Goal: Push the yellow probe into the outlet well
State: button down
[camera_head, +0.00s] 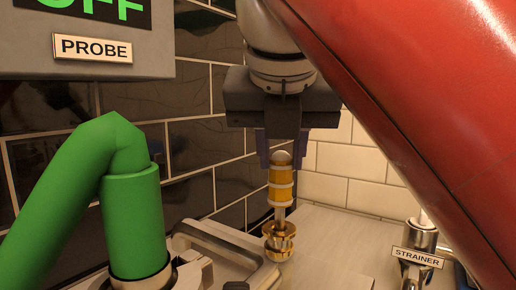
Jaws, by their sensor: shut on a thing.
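The yellow probe (281,186) is upright in the middle of the view, with a yellow banded body, a pale rounded top and a thin metal stem below. My gripper (281,158) points down and is shut on the top of the probe. The stem's lower end meets a brass fitting (280,242), which appears to be the outlet well. I cannot tell how far the tip is inside it, as the fitting hides the end.
A thick green pipe (133,215) stands at the left, below a grey box with a PROBE label (92,48). A metal handle (228,243) lies left of the fitting. A metal strainer piece (416,260) with a STRAINER label stands at the right. Tiled walls close off the back.

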jog(key=shift+f+b, duration=0.55)
jog(key=shift+f, duration=0.2)
jog(key=c, duration=1.1)
grip_release()
jog(key=shift+o, duration=0.2)
jog(key=p+v, duration=0.4)
jog(key=shift+r, duration=0.3)
jog(key=shift+s+r, duration=0.25)
jog(key=shift+s, duration=0.05)
jog(key=shift+f, duration=0.1)
